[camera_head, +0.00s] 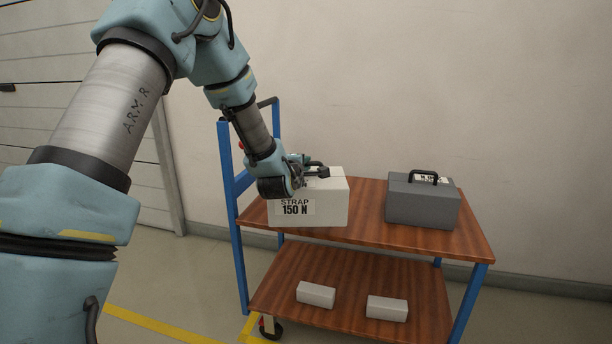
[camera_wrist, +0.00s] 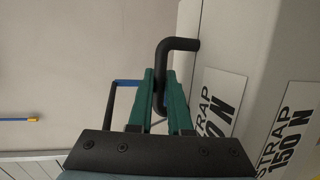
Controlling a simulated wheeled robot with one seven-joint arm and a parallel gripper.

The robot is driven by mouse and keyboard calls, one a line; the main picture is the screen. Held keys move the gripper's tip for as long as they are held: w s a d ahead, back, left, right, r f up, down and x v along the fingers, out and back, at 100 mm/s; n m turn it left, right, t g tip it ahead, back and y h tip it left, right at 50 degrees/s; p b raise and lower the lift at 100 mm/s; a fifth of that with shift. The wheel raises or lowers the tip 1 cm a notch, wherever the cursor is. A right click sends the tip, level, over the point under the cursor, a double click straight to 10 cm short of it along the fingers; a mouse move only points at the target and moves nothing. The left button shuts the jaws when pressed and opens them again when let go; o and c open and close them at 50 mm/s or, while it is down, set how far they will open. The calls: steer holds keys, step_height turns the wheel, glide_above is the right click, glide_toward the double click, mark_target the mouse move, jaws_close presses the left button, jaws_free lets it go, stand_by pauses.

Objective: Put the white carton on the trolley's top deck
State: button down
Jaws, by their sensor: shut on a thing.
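The white carton (camera_head: 330,205) bears a "STRAP 150 N" label and has a black handle on top. It is at the left end of the trolley's wooden top deck (camera_head: 375,222); I cannot tell whether its underside touches the deck or hangs just above it. My gripper (camera_head: 308,173) is at the carton's top, shut on the handle. In the wrist view, the green fingers of my gripper (camera_wrist: 163,95) close around the black handle (camera_wrist: 182,45), with the carton (camera_wrist: 245,60) filling the right side. The carton hides part of the deck behind it.
A grey case (camera_head: 422,205) with a black handle stands on the deck's right part. Two small pale blocks (camera_head: 316,294) (camera_head: 387,308) lie on the lower shelf (camera_head: 350,275). The trolley's blue push frame (camera_head: 229,190) rises at the left. A wall is behind.

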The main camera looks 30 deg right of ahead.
mark_target(297, 192)
steer(key=shift+f, duration=3.1)
steer(key=c, duration=1.3)
jaws_free()
steer(key=shift+f, duration=0.15)
steer(key=o, duration=0.5)
steer(key=shift+c, duration=0.2)
steer(key=shift+r, duration=0.25)
steer(key=b+v, duration=0.1)
steer(key=v, duration=1.1)
